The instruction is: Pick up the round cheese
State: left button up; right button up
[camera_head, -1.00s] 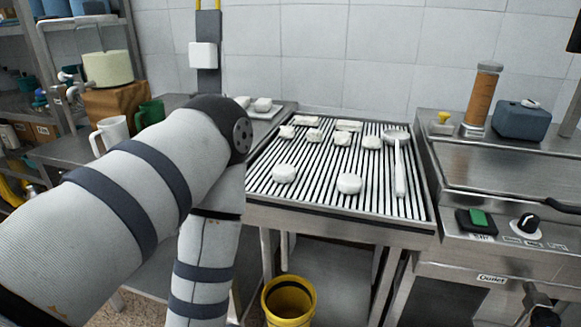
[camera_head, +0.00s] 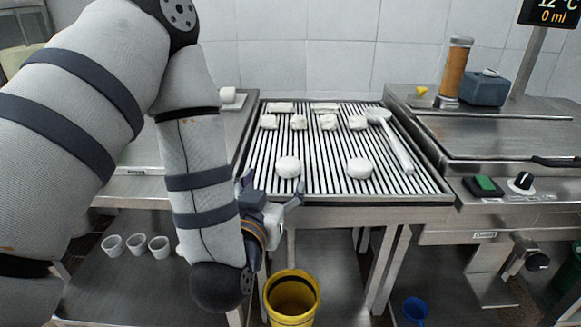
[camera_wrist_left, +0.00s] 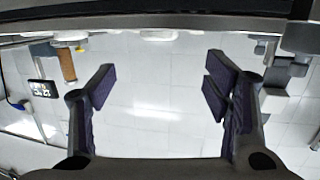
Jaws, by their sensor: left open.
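Two white round cheeses sit on the near part of the slatted draining table (camera_head: 440,190) in the head view: a left one (camera_head: 288,167) and a right one (camera_head: 360,169). My left gripper (camera_head: 271,190) is at the table's front edge, just below and left of the left round cheese in the picture, and apart from it. Its two fingers are spread and empty. They also show wide apart in the left wrist view (camera_wrist_left: 160,88), with only tiled wall between them. Pale lumps (camera_wrist_left: 158,35) along the top of that view are too cut off to identify. My right gripper is not in view.
Several irregular white pieces (camera_head: 328,122) lie towards the back of the slats. A white ladle-like tool (camera_head: 394,140) lies along the right side. A yellow bucket (camera_head: 292,298) stands below the front edge. A steel counter (camera_head: 500,138) adjoins on the right.

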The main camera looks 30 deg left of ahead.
aim_at(286, 169)
pick_arm(q)
jog(key=w+f+b, duration=0.1)
jog(key=w+a+f, duration=0.1)
jog(key=w, duration=0.1)
jog(key=shift+w+f+b, duration=0.1)
jog(key=shift+f+b, duration=0.15)
jog(key=shift+b, duration=0.15)
jog(key=x, duration=0.4)
jog(key=r+x, duration=0.1)
jog(key=x, duration=0.2)
jog(key=c, duration=1.2)
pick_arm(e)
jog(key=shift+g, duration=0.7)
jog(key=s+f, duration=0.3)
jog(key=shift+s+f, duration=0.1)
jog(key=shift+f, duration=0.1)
